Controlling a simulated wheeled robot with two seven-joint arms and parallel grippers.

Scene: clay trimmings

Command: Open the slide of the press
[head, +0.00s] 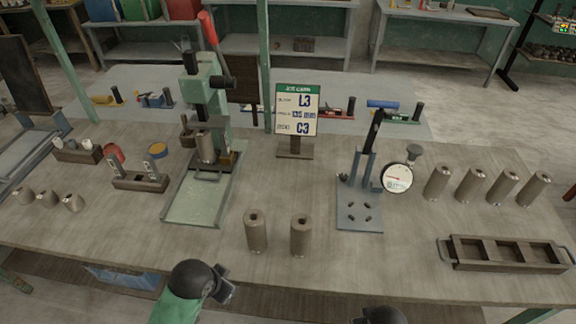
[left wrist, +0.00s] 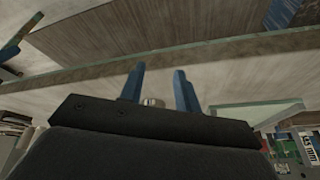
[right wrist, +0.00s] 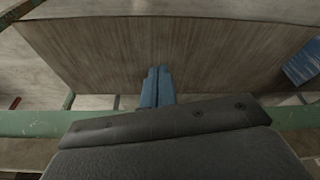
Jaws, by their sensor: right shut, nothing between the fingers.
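The press (head: 205,100) is a green column with a red lever (head: 208,27), standing left of centre on the workbench. A brown cylinder (head: 205,147) stands under its head. A small handle (head: 207,177) sits low at the front of the press, at the back end of a long pale green bed (head: 196,205). The bed in front of that handle is bare. My left gripper (head: 228,286) is at the bench's front edge, well short of the handle; its blue fingers (left wrist: 158,84) are apart and empty. My right gripper's fingers (right wrist: 157,86) are together, with nothing between them.
Two brown cylinders (head: 256,231) (head: 300,235) stand right of the bed. A gauge stand (head: 360,210) with a dial (head: 397,178), several cylinders and a compartment tray (head: 508,253) are further right. A sign (head: 297,110) stands behind. A block holder (head: 140,182) is left of the press.

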